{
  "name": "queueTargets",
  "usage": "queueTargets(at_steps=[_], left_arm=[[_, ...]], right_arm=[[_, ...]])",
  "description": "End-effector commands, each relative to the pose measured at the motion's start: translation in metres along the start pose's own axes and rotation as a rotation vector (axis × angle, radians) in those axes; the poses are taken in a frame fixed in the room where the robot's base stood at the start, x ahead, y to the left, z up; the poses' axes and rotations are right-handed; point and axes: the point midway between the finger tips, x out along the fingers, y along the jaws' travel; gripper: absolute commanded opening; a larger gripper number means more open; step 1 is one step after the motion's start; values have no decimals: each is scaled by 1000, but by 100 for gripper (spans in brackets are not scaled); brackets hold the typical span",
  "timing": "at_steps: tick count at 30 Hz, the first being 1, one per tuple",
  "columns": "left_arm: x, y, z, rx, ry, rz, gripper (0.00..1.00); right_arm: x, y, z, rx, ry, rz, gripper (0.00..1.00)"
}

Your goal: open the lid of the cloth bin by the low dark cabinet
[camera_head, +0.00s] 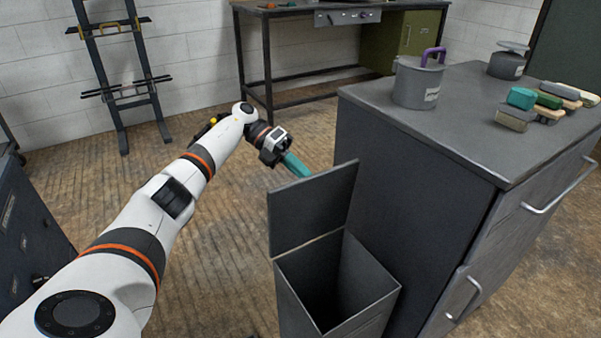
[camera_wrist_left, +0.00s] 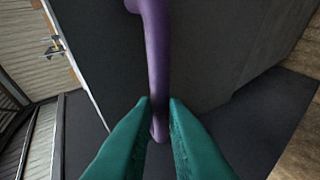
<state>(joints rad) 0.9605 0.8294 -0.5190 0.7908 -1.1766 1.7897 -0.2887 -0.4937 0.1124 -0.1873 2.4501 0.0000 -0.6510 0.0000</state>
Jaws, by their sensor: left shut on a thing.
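The cloth bin (camera_head: 370,322) is a tall dark grey box standing against the left side of the low dark cabinet (camera_head: 415,215). Its lid (camera_head: 312,205) stands up, tilted back on the bin's far side, and the dark inside shows. My left gripper (camera_head: 298,168), with teal fingers, is behind the lid's upper left edge. In the left wrist view my left gripper (camera_wrist_left: 159,104) is shut on a purple handle (camera_wrist_left: 155,55), in front of a dark grey surface. The head view hides this handle behind the lid. My right gripper is not in view.
A workbench (camera_head: 300,8) and a dark rack (camera_head: 120,80) stand at the back. Wooden floor left of the bin is free.

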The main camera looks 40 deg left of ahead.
Motion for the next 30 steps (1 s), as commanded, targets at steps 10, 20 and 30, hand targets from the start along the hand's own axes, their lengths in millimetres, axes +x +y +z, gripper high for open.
queueTargets(at_steps=[10,20,30], left_arm=[[11,-17,9,-29,-29,-21,0],[9,-15,8,-27,-27,-22,34],[4,-11,6,-21,-21,-20,34]], right_arm=[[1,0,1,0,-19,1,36],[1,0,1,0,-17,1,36],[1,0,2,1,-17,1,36]])
